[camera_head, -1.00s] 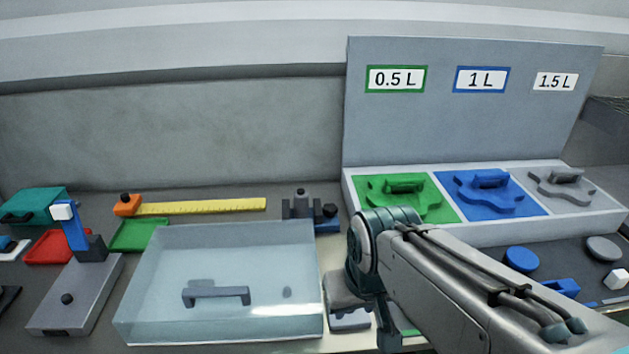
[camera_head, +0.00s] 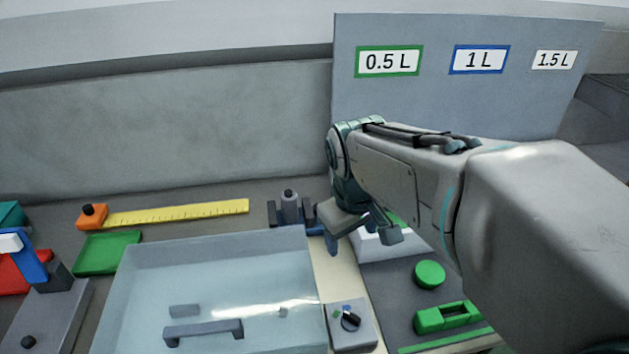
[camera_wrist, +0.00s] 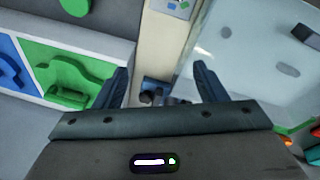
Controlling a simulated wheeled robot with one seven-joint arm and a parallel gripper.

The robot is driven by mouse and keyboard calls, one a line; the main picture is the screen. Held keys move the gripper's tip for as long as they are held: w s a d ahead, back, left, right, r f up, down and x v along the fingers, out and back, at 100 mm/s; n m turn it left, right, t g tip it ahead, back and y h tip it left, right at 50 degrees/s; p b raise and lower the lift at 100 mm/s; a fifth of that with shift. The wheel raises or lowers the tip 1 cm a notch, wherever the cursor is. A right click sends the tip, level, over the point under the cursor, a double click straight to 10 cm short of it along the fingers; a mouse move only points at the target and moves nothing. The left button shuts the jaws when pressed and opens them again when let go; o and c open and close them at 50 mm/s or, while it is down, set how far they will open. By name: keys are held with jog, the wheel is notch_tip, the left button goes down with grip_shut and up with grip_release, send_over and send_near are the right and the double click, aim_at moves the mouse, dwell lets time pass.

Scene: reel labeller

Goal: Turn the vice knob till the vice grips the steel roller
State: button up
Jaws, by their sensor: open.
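The vice (camera_head: 273,213) stands behind the clear lidded box, with dark upright jaws. The steel roller (camera_head: 290,205) stands upright between the jaws; I cannot tell whether they touch it. A blue part (camera_head: 315,229) shows at the vice's right side, partly covered by my gripper (camera_head: 335,232). In the wrist view my gripper (camera_wrist: 163,80) is open, its two dark blue fingers wide apart. Between and beyond them appear the blue block (camera_wrist: 156,84) and the small dark knob (camera_wrist: 147,97). The gripper body hides the lower part of the vice there. The fingers hold nothing.
The clear box (camera_head: 220,265) with a grey handle lies in front of the vice. A small panel with a dial (camera_head: 351,322) is to its right. A yellow ruler (camera_head: 180,212) lies left of the vice. A labelled board (camera_head: 435,100) stands behind my arm.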

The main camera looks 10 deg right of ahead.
jog(key=w+f+n+g+y, duration=0.1)
jog(key=w+f+n, duration=0.2)
jog(key=w+n, duration=0.8)
jog(key=w+f+n+g, duration=0.1)
jog(key=w+f+n, duration=0.2)
jog(key=w, duration=1.6)
jog(key=f, duration=0.4)
jog(key=f+p, duration=0.1)
jog(key=f, duration=0.4)
jog(key=f+p, duration=0.1)
jog(key=f, duration=0.3)
jog(key=shift+d+f, duration=0.25)
jog(key=c, duration=1)
